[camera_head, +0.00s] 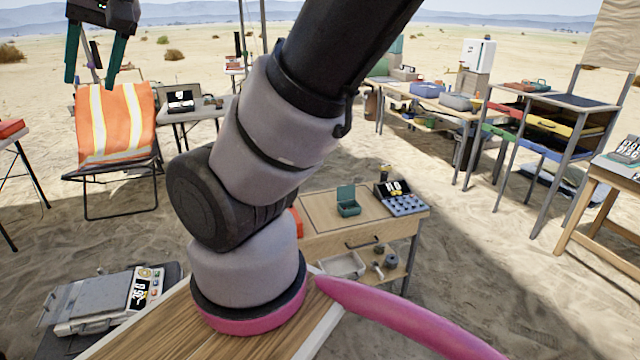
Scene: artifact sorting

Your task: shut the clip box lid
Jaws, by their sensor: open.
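A small green box (348,209), which looks like the clip box, stands on the wooden worktable (318,228) in the middle of the view. Its lid (345,192) is raised at the back, so the box is open. My gripper (91,76) is at the upper left, high in the air, with its two teal fingers pointing down and spread apart. It is empty and well away from the box. My own arm crosses the middle of the view and hides part of the table's left side.
A control panel with knobs (404,205) sits right of the box. A shelf with a tray (343,265) is below. An orange-vested chair (116,125) stands at left, below my gripper. A long table (432,99) and a rack with coloured drawers (550,125) stand at right.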

